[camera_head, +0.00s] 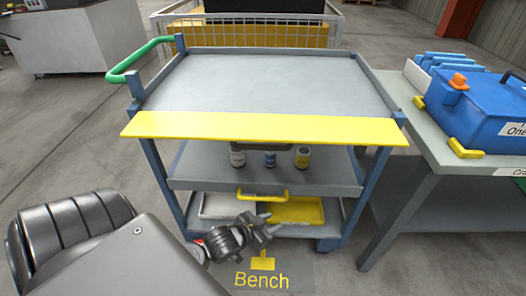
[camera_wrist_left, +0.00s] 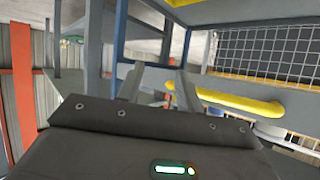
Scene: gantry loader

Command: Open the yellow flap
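The yellow flap (camera_head: 265,127) is a long flat strip across the front edge of the cart's top tray. A dark bar (camera_head: 262,146) shows just below its middle. My left gripper (camera_head: 267,223) is low in front of the cart, below the flap and apart from it. It is near a yellow handle (camera_head: 262,193) at the lower shelf. In the left wrist view its two fingers (camera_wrist_left: 158,85) are spread with nothing between them. My right gripper is out of view.
The cart's top tray (camera_head: 255,80) is empty. Several small cans (camera_head: 270,158) stand on the middle shelf. A green handle (camera_head: 138,62) sticks out at left. A table with a blue case (camera_head: 480,110) stands at right.

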